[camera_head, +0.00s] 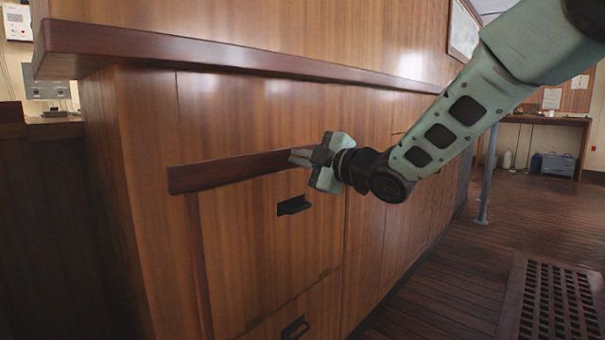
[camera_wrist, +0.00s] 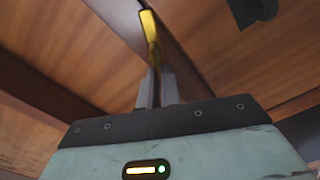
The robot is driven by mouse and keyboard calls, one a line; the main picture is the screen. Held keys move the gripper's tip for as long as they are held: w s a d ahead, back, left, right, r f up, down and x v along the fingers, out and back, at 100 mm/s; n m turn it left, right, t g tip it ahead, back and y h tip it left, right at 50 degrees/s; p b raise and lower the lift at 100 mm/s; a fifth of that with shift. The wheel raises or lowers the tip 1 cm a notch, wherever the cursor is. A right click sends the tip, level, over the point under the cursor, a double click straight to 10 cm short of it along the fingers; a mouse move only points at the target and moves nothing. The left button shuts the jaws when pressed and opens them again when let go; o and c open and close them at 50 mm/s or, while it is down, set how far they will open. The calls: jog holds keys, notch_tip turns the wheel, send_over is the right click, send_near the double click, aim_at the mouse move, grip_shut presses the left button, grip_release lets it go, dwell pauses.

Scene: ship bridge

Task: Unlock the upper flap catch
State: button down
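The upper flap (camera_head: 262,245) is a wooden panel in the cabinet front, with a black handle (camera_head: 293,205). The handle also shows in the wrist view (camera_wrist: 252,8). A yellow, brass-like catch (camera_wrist: 149,24) stands along the panel seam in the wrist view; in the head view my gripper hides it. My gripper (camera_head: 300,157) is at the flap's upper right, by the dark wooden rail. In the wrist view its fingers (camera_wrist: 157,88) are close together on both sides of the catch's near end and appear shut on it.
A dark wooden rail (camera_head: 225,170) runs above the flap. A longer ledge (camera_head: 200,50) juts out higher up. A lower panel with a black handle (camera_head: 295,327) sits below. The floor at right is mostly clear, with a grating (camera_head: 552,305) and a grey post (camera_head: 488,175).

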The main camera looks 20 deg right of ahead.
jog(key=n+b, duration=0.2)
jog(key=f+n+b, duration=0.1)
jog(key=n+b, duration=0.1)
jog(key=shift+f, duration=0.15)
jog(key=shift+n+b, duration=0.7)
jog(key=shift+b, duration=0.2)
jog(key=c, duration=1.6)
grip_release()
jog(key=p+v, duration=0.4)
jog(key=v, duration=1.3)
jog(key=shift+s+p, duration=0.25)
jog(key=shift+p, duration=0.05)
